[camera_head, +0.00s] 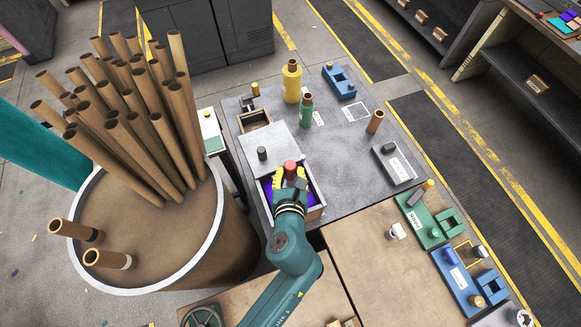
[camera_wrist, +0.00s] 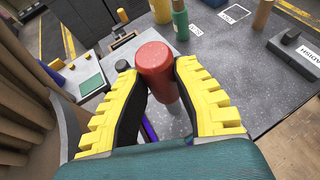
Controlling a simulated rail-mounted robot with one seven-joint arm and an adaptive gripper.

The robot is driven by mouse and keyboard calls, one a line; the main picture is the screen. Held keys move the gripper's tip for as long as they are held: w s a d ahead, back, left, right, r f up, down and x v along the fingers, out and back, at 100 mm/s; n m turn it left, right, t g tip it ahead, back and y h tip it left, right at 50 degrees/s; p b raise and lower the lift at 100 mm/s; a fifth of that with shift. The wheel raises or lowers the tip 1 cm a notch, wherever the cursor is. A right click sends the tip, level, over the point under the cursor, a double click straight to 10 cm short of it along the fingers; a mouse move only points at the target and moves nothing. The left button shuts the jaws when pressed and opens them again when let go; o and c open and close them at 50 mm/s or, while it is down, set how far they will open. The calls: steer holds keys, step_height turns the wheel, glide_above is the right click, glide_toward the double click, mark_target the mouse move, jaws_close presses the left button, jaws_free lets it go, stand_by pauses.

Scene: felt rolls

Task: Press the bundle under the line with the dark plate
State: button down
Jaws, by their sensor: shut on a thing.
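My gripper (camera_wrist: 158,82) has its yellow-and-black fingers closed around an upright red cylinder (camera_wrist: 156,62). The red cylinder's top (camera_head: 290,166) also shows in the head view, over the far part of an open box (camera_head: 316,190). Purple felt (camera_head: 267,188) shows inside the box beside my fingers. My gripper and wrist hide most of the box's inside, so the bundle, the line and whatever lies under the red cylinder cannot be made out. A light grey square plate (camera_head: 283,140) with a dark knob (camera_head: 262,153) lies just beyond the box.
A yellow bottle (camera_head: 292,82), a green bottle (camera_head: 306,112), a blue fixture (camera_head: 338,82) and a brown tube (camera_head: 375,122) stand farther back. A dark labelled block (camera_head: 392,163) lies right. A large drum (camera_head: 150,245) of cardboard tubes stands left. The table's middle right is clear.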

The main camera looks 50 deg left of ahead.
mark_target(290, 182)
steer(key=shift+f+b, duration=1.2)
steer(key=shift+f, duration=1.35)
steer(key=shift+p, duration=0.35)
steer(key=shift+f+b, duration=2.5)
steer(key=shift+f, duration=1.25)
